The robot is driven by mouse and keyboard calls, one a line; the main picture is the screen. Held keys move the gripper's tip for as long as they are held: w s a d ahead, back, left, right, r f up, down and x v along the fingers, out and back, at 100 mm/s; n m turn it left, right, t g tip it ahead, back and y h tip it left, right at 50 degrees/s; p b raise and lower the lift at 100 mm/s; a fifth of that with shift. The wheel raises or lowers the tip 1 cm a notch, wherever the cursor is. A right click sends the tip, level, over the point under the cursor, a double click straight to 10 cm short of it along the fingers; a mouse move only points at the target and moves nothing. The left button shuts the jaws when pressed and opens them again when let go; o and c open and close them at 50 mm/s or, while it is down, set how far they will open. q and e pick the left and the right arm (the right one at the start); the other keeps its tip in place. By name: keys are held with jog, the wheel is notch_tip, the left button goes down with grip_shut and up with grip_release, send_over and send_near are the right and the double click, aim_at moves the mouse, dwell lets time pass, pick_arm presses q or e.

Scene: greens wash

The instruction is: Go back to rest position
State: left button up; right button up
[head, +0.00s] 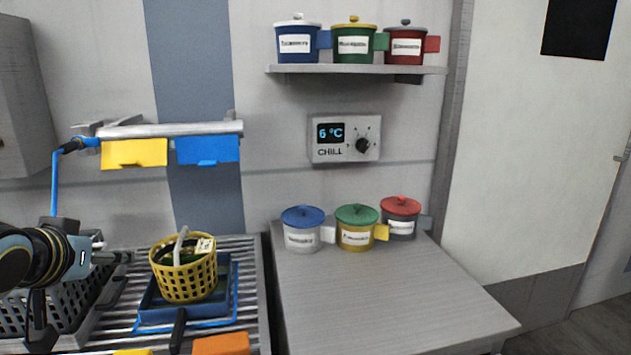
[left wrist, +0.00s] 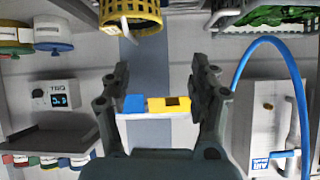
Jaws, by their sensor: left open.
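My left gripper (head: 115,258) comes in from the left in the head view, beside the yellow basket and over the left side of the ribbed drainer. In the left wrist view my left gripper (left wrist: 162,78) has its two fingers spread apart with nothing between them. The yellow basket (head: 185,275) with greens and a small label stands in a blue tray (head: 150,312); its rim also shows at the top of the left wrist view (left wrist: 130,22), apart from the fingers. My right gripper is in neither view.
A dark grey basket (head: 95,285) stands left of the tray. Three lidded pots, one with a blue lid (head: 301,238), line the back of the right counter (head: 370,300); its front is clear. Yellow (head: 134,153) and blue (head: 208,150) flaps hang below a wall rail.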

pick_arm(q)
jog(key=s+d+f+m+g+h, duration=0.1)
jog(key=s+d+f+g, duration=0.15)
jog(key=s, duration=0.65)
jog(key=s+d+f+g, duration=0.2)
jog(key=s+f, duration=0.2)
jog(key=s, duration=0.5)
jog(key=s+d+f+m+g+h, duration=0.1)
jog(key=s+d+f+g, duration=0.2)
jog(key=s, duration=0.7)
jog(key=s+a+f+g+b, duration=0.1)
jog(key=a+f+b, duration=0.1)
jog(key=f, duration=1.4)
jog(key=s+a+f+b, duration=0.1)
jog(key=s+f+b, duration=0.15)
jog(key=f, duration=1.35)
jog(key=s+f+g+b, duration=0.1)
jog(key=s+f+b, duration=0.2)
jog(key=s+f, duration=1.4)
jog(key=shift+a+f+b, duration=0.35)
jog(key=shift+a+f, duration=0.1)
jog(key=shift+f, duration=0.2)
